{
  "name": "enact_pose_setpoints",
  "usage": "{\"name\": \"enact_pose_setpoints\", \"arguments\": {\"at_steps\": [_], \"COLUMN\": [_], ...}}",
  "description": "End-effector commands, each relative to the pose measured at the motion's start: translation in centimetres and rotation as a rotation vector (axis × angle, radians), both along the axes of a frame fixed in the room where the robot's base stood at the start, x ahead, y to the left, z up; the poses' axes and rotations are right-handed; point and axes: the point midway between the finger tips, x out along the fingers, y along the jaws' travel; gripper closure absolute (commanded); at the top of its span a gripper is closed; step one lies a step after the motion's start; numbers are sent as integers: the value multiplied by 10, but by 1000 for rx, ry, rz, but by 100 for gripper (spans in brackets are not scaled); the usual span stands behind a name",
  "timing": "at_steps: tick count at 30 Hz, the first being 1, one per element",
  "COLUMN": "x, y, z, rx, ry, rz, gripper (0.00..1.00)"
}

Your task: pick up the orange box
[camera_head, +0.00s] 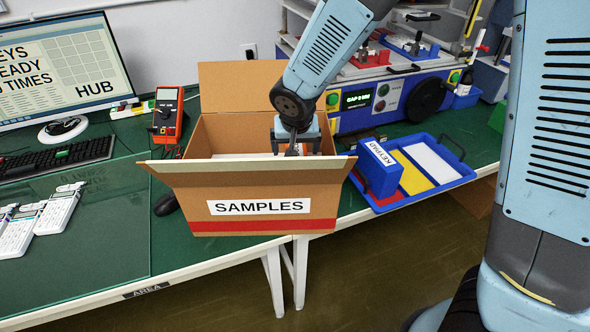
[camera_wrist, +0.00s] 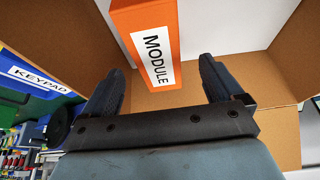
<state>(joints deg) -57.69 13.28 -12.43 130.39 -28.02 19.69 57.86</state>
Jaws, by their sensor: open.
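The orange box (camera_wrist: 150,35), with a white label reading MODULE, shows at the top middle of the wrist view, inside the cardboard SAMPLES box (camera_head: 262,190). In the head view only a small orange patch of it (camera_head: 304,149) shows behind my gripper; the rest is hidden by the gripper and the carton's front flap. My gripper (camera_head: 297,150) points down into the open top of the carton. In the wrist view its two dark fingers (camera_wrist: 158,85) are spread apart and nothing is held. The orange box's near end lies roughly between them, ahead of the fingertips; contact cannot be told.
A blue tray (camera_head: 462,158) with a blue KEYPAD box (camera_head: 376,168) stands right of the carton. An orange multimeter (camera_head: 168,115), keyboard (camera_head: 55,156) and monitor (camera_head: 68,70) are left. A testing machine (camera_head: 385,95) stands behind. The carton's flaps stand open around my gripper.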

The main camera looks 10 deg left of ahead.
Motion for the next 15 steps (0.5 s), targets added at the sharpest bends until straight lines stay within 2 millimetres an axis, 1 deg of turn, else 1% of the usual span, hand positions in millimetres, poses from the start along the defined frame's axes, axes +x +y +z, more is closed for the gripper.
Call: {"name": "enact_pose_setpoints", "arguments": {"at_steps": [3,8,10,15], "x": [4,6,8,15], "y": [1,1,1,0], "z": [-9,-14,-19,-39], "rx": [-2,-1,-2,-3], "ry": [1,-1,0,1], "rz": [1,2,1,-1], "gripper": [6,6,6,6]}}
